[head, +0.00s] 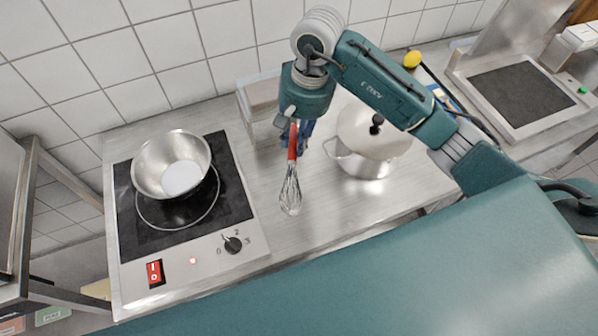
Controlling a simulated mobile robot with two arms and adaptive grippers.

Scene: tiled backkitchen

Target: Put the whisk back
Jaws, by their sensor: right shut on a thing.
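The whisk (291,189) has a red handle and a wire head that hangs downward over the steel counter. My right gripper (292,130) is shut on the top of the red handle and holds the whisk roughly upright, head down. The fingertips are partly hidden by the wrist. The whisk is between the hob on the left and the lidded pot on the right. I cannot tell whether the wires touch the counter. My left gripper is not in view.
A metal bowl (171,164) sits on the black hob (230,198), whose control panel has a knob (233,244) and a red switch (155,273). A lidded pot (362,166) stands right of the whisk. A steel box (260,97) is behind, against the tiled wall. A yellow lemon (412,59) lies at the back right.

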